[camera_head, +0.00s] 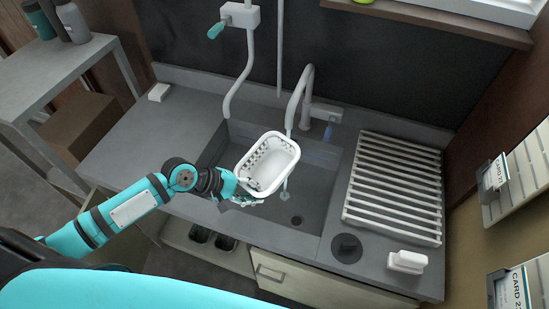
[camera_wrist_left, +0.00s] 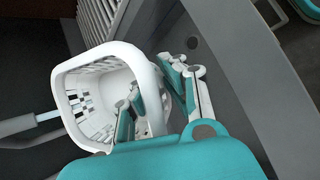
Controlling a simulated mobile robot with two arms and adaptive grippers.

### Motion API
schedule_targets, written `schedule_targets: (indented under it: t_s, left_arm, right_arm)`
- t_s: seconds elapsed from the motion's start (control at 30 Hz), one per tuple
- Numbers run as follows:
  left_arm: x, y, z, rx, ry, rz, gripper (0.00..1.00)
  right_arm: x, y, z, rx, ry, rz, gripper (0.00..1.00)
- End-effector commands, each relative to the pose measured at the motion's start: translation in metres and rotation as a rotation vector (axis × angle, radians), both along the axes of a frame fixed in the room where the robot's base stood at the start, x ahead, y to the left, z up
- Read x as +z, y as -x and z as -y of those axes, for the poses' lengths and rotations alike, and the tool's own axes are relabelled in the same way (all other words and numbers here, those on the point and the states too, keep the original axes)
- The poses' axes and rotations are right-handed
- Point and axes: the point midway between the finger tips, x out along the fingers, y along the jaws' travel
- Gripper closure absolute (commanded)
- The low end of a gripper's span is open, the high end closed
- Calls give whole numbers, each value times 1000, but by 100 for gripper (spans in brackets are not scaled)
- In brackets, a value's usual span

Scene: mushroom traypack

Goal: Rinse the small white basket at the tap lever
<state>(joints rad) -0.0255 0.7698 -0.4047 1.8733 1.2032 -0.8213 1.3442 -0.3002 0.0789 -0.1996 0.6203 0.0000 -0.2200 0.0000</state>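The small white basket (camera_head: 268,164) is over the sink (camera_head: 315,185), tilted, with its open top facing the head camera. The tap spout (camera_head: 303,85) ends just above its far rim. A small blue lever (camera_head: 329,131) is at the tap's base. My left gripper (camera_head: 245,190) is at the basket's near-left side. In the left wrist view, one finger is inside the basket (camera_wrist_left: 93,103) and the other outside, with the wall between them. A pale streak shows below the basket; I cannot tell whether it is running water. My right gripper is out of view.
A second pipe with a teal handle (camera_head: 216,30) hangs from a wall box at the sink's left. A white slatted rack (camera_head: 395,185) lies right of the sink. A white block (camera_head: 406,262) and a dark round hole (camera_head: 346,247) are nearer. The left counter is mostly clear.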

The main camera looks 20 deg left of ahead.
Motion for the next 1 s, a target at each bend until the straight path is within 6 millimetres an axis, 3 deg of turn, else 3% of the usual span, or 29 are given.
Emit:
schedule_targets:
  t_s: [0.63,1.0]
  left_arm:
    - [2,50,-14,0,0,-1,100]
    - [0,55,-15,0,1,1,100]
  right_arm:
    - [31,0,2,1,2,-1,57]
    - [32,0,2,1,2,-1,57]
